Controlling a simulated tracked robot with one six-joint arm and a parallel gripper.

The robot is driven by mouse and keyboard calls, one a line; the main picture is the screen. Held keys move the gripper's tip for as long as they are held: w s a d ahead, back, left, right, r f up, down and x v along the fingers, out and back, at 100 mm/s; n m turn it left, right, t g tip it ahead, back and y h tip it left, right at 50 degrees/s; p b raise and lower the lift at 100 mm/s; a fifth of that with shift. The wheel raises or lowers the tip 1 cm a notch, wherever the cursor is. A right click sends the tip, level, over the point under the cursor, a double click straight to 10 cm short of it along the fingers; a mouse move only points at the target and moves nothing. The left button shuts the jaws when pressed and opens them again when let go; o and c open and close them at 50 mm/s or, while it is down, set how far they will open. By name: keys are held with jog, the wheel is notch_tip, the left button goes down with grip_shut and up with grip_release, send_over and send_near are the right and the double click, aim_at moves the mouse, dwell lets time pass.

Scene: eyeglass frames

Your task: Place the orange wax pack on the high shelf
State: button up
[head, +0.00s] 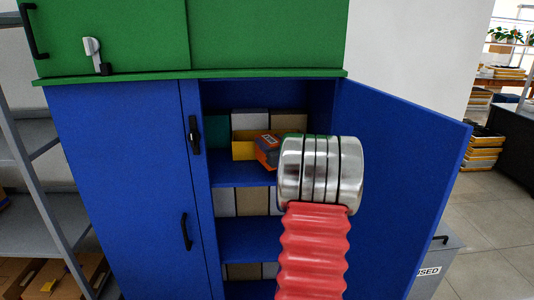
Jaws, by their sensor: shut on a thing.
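The orange wax pack (267,152), orange with dark grey faces, is tilted at the upper open compartment of the blue cabinet. My gripper (277,153) is shut on it. My silver wrist and red ribbed arm cover most of the gripper and the pack's right end, so the fingers do not show clearly. The high shelf (258,181) is the top blue board inside the cabinet. I cannot tell whether the pack touches it.
White, tan, teal and yellow boxes (250,121) stand at the back of the upper compartment. Lower shelves (248,236) hold more boxes. The blue door (400,170) stands open at the right. The left door (125,190) is shut. A metal rack (40,190) stands at the left.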

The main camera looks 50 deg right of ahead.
jog(key=shift+f, duration=1.8)
jog(key=o, duration=1.2)
jog(key=shift+f, duration=0.15)
jog(key=v, duration=1.2)
